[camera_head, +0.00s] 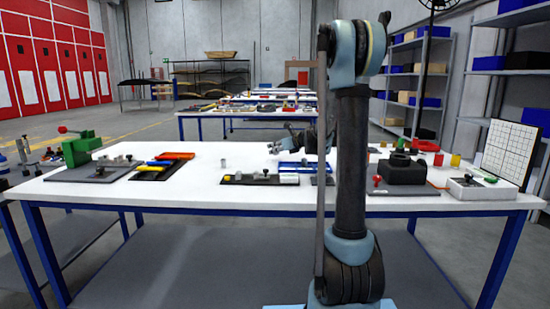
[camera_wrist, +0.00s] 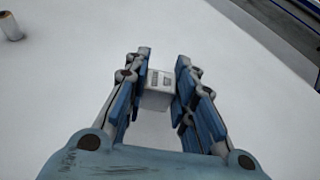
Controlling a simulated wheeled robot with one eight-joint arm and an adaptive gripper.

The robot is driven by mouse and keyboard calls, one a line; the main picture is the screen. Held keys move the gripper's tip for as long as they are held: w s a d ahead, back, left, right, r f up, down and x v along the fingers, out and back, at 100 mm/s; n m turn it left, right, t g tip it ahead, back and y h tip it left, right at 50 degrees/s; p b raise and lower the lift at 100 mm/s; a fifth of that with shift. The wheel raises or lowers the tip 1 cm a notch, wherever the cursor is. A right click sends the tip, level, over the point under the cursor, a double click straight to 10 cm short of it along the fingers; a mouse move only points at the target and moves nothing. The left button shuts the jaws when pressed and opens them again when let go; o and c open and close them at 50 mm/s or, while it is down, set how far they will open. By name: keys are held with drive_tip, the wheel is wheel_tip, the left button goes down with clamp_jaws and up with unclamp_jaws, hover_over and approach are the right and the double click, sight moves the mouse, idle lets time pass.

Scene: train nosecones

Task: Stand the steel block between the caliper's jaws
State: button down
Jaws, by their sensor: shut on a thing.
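In the wrist view my gripper (camera_wrist: 162,62) has its two blue-padded fingers on either side of a small pale steel block (camera_wrist: 158,93) with dark marks on one face. The block is held between the fingers, above the white table top. In the head view my gripper (camera_head: 275,148) is small, above the middle of the table; the block cannot be made out there. A long grey metal tool that looks like the caliper (camera_head: 258,180) lies on a dark mat in front of it. Its jaws are too small to tell apart.
A small grey cylinder (camera_head: 223,163) stands left of the mat; a cylinder (camera_wrist: 10,26) shows at upper left in the wrist view. A green press (camera_head: 84,147) and a dark tray (camera_head: 160,168) are at left. A black fixture (camera_head: 405,170) is at right.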

sight(278, 154)
drive_tip(key=shift+f, duration=1.55)
drive_tip(key=c, duration=1.3)
unclamp_jaws()
drive_tip(key=shift+c, duration=0.2)
